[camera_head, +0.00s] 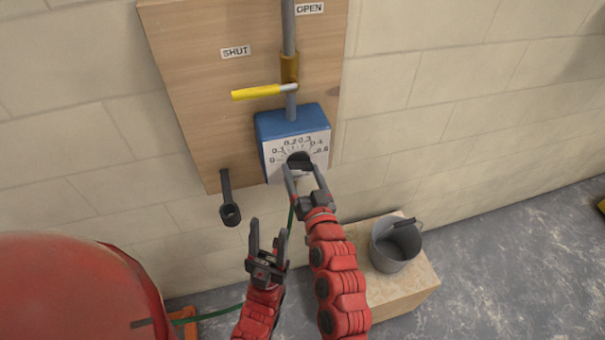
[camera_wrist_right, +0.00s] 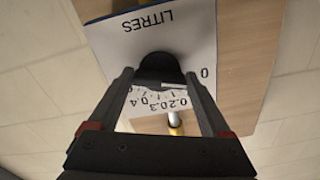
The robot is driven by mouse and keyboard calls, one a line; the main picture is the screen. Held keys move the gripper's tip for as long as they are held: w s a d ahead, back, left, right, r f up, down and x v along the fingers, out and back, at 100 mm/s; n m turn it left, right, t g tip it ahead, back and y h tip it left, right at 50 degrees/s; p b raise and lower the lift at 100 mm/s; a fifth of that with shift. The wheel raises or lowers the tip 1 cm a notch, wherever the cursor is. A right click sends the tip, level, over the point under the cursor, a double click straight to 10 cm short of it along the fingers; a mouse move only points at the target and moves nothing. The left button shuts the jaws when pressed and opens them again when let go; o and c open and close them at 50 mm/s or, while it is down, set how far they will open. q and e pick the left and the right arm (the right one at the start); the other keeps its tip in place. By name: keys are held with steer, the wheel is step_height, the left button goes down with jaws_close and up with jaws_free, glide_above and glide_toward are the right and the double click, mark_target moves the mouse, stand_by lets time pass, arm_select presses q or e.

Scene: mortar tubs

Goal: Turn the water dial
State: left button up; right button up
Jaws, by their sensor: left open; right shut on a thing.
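The water dial is a dark knob (camera_head: 299,160) on the white numbered face (camera_head: 283,150) of a blue box (camera_head: 290,120), fixed to a wooden board. My right gripper (camera_head: 304,172) is at the dial with its fingers shut on the knob. In the right wrist view the knob (camera_wrist_right: 156,72) sits between the fingertips (camera_wrist_right: 158,78), below the word LITRES on the face. The pointer's exact reading is hard to tell. My left gripper (camera_head: 268,238) is open and empty, lower and to the left of the dial.
A yellow valve lever (camera_head: 257,92) points left above the box, between SHUT (camera_head: 236,52) and OPEN (camera_head: 309,8) labels. A black holder (camera_head: 229,212) hangs at lower left. A grey bucket (camera_head: 395,246) stands on a wooden block (camera_head: 415,290). A red drum (camera_head: 75,290) fills the lower left.

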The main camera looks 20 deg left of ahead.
steer(key=shift+r+m+b, duration=0.1)
steer(key=shift+m+b, duration=1.55)
steer(key=shift+m, duration=3.95)
steer(key=shift+a, duration=0.1)
steer(key=o, duration=1.2)
steer(key=shift+c, duration=0.2)
